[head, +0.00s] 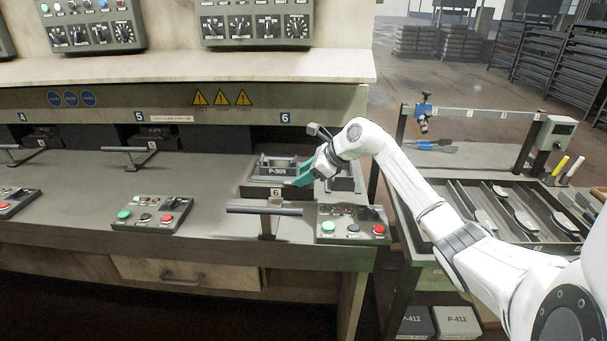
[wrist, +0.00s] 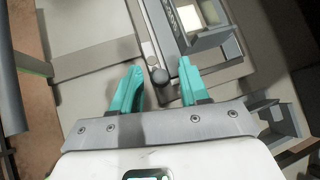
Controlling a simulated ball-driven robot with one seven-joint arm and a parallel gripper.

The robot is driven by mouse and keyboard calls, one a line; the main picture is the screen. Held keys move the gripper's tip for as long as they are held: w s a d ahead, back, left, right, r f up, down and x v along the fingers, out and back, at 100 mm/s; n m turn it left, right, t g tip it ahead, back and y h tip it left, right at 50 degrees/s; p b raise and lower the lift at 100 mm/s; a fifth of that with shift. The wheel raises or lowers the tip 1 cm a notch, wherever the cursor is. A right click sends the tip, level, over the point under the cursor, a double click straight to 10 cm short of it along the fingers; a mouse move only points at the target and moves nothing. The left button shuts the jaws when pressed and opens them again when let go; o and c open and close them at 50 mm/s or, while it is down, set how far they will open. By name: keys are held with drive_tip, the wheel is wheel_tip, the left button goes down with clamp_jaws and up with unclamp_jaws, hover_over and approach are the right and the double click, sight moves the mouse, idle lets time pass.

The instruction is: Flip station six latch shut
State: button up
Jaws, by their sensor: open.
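The station six fixture (head: 262,192) is a dark box marked 6 on the bench, under the "6" sign. A grey part labelled P-305 (head: 277,170) sits in it. My gripper (head: 303,177), with teal fingers, is at the fixture's right end. In the wrist view, my gripper (wrist: 161,80) is open, with a finger on each side of a small dark round knob (wrist: 160,76) at the fixture's edge. The knob looks like the latch's end. I cannot tell whether the fingers touch it. The latch is not clear in the head view, where my gripper covers that side.
A horizontal bar handle (head: 265,210) stands in front of the fixture. A control box (head: 352,224) with green and red buttons lies to its right. Another dark holder (head: 345,180) is just right of my gripper. A side table with a divided tray (head: 455,205) stands further right.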

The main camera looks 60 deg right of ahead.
drive_tip(key=shift+w+f, duration=0.4)
drive_tip(key=shift+r, duration=0.1)
clamp_jaws()
